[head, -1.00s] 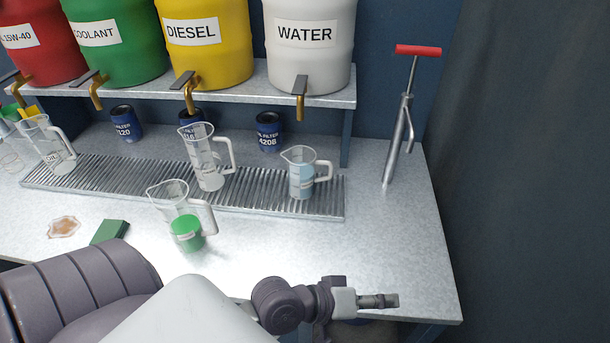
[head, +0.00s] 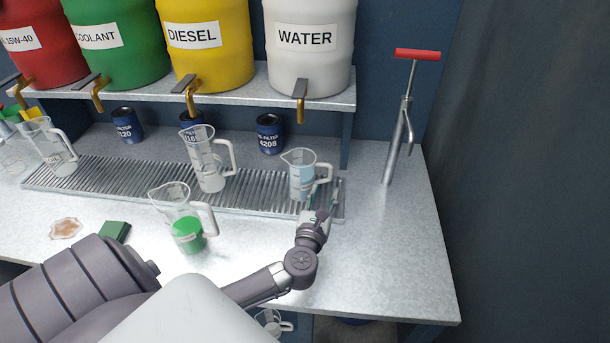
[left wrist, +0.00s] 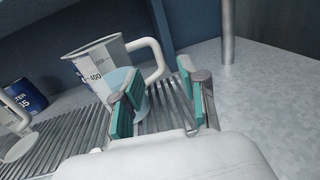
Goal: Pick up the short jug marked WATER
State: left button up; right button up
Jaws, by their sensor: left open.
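A short clear jug (head: 301,172) with pale blue liquid and a white handle stands upright at the right end of the metal drip grate (head: 245,192). No WATER mark is readable on it. My left gripper (head: 322,202) is open and empty, just in front of the jug's lower right side. In the left wrist view, the open fingers (left wrist: 157,98) are in front of the jug (left wrist: 92,68). Its handle (left wrist: 155,50) lies ahead, roughly between them. The near finger overlaps the blue liquid, and contact cannot be told. My right gripper is not in view.
A taller clear jug (head: 208,172) stands left on the grate, and a jug with green liquid (head: 186,238) in front. A pump with a red handle (head: 396,145) stands right. The white WATER barrel (head: 310,65) and its tap hang above.

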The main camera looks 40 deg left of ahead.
aim_at(330, 174)
pick_arm(q)
jog(key=x, duration=0.4)
jog(key=shift+w+a, duration=0.1)
jog(key=shift+w, duration=0.05)
jog(key=shift+w+a+p, duration=0.15)
jog(key=shift+w+p, duration=0.1)
jog(key=shift+p, duration=0.15)
jog(key=x, duration=0.2)
jog(key=p+x, duration=0.1)
jog(key=x, duration=0.1)
jog(key=shift+w+a+f, duration=0.2)
jog(key=shift+a+f, duration=0.05)
jog(key=shift+s, duration=0.1)
grip_shut()
jog(key=shift+r, duration=0.1)
